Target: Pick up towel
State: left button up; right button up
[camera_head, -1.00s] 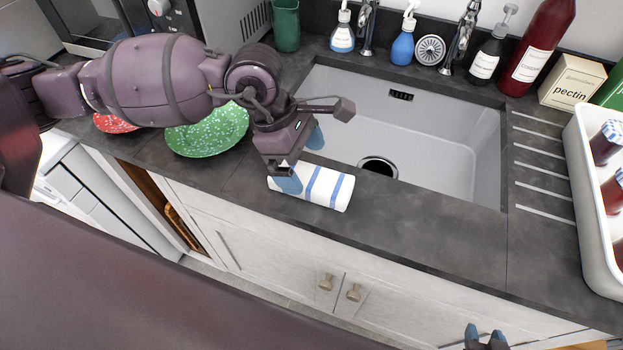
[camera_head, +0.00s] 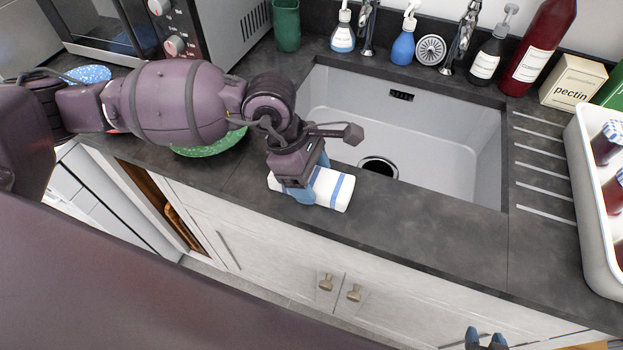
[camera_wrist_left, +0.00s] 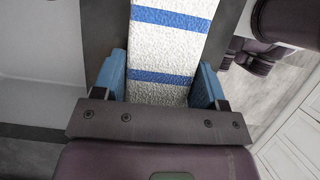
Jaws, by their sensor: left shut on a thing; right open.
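The towel (camera_head: 334,190) is white with blue stripes and lies folded or rolled on the dark counter at the sink's front edge. My left gripper (camera_head: 312,192) is over its left end, shut on it with blue fingers. In the left wrist view, the towel (camera_wrist_left: 165,50) runs between the two fingers of the left gripper (camera_wrist_left: 162,82), one on each side. The towel still appears to rest on the counter. My right gripper (camera_head: 486,338) shows only its blue fingertips at the bottom edge of the head view, apart and empty.
The sink (camera_head: 430,150) is just behind the towel. A green plate (camera_head: 212,146) lies under my left arm, and a blue speckled plate (camera_head: 88,74) is further left. A white tray (camera_head: 592,215) with jars stands at the right. The front counter right of the towel is clear.

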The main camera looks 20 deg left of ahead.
aim_at(312, 177)
pick_arm(q)
jog(key=shift+r, duration=0.1)
notch_tip(312, 177, up, 20)
jog(key=p, duration=0.1)
pick_arm(e)
jog(key=shift+s+d+r, duration=0.1)
jog(key=shift+s+r, duration=0.15)
jog(key=shift+s, duration=0.1)
